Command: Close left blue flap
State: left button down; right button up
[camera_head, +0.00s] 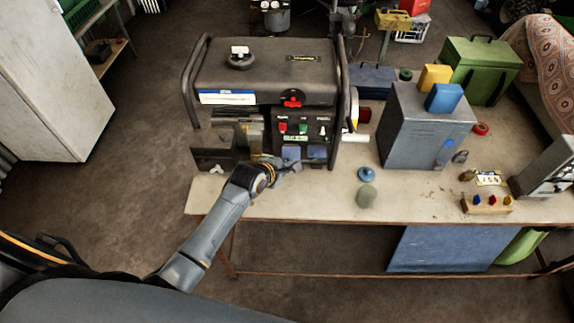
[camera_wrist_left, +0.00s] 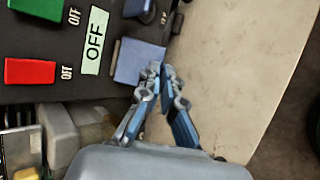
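A black generator (camera_head: 265,75) stands on the table, with a control panel on its front. The left blue flap (camera_head: 291,153) is low on the panel, below the green OFF label, and shows in the left wrist view (camera_wrist_left: 140,62). Its exact angle is hard to tell. The right blue flap (camera_head: 316,152) is beside it. My left gripper (camera_head: 292,168) is just below and in front of the left flap. In the left wrist view its fingertips (camera_wrist_left: 160,70) are together with nothing between them, close beside the flap's edge; contact cannot be told. My right gripper is out of view.
Red (camera_head: 283,128) and green (camera_head: 303,128) switches sit above the flaps. The generator's tube frame (camera_head: 336,110) runs up its right side. A blue knob (camera_head: 367,174) and a grey-green round object (camera_head: 366,196) lie on the table (camera_head: 320,200). A grey metal box (camera_head: 420,130) stands further right.

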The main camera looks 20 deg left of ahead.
pick_arm(q)
jog(key=f+t+b, duration=0.1)
jog(key=b, duration=0.1)
jog(key=f+t+b, duration=0.1)
jog(key=b, duration=0.2)
jog(key=f+m+t+b, duration=0.1)
jog(key=b, duration=0.1)
jog(key=shift+w+a+f+t+b, duration=0.15)
jog(key=shift+w+f+t+b, duration=0.15)
jog(key=shift+w+f, duration=0.1)
jog(key=t+b, duration=0.1)
jog(key=b, duration=0.1)
jog(key=w+t+b, duration=0.1)
jog(key=b, duration=0.2)
jog(key=f+m+t+b, duration=0.1)
jog(key=b, duration=0.2)
jog(key=shift+w+a+f+t, duration=0.1)
jog(key=shift+w+a+t, duration=0.1)
jog(key=shift+w+t, duration=0.1)
jog(key=shift+w+m+t+b, duration=0.1)
jog(key=shift+m+t+b, duration=0.25)
jog(key=shift+b, duration=0.55)
jog(key=shift+r, duration=0.2)
jog(key=c, duration=1.5)
grip_release()
jog(key=shift+c, duration=0.2)
jog(key=s, duration=0.4)
jog(key=s+a, duration=0.1)
jog(key=s, duration=0.7)
jog(key=shift+a, duration=0.2)
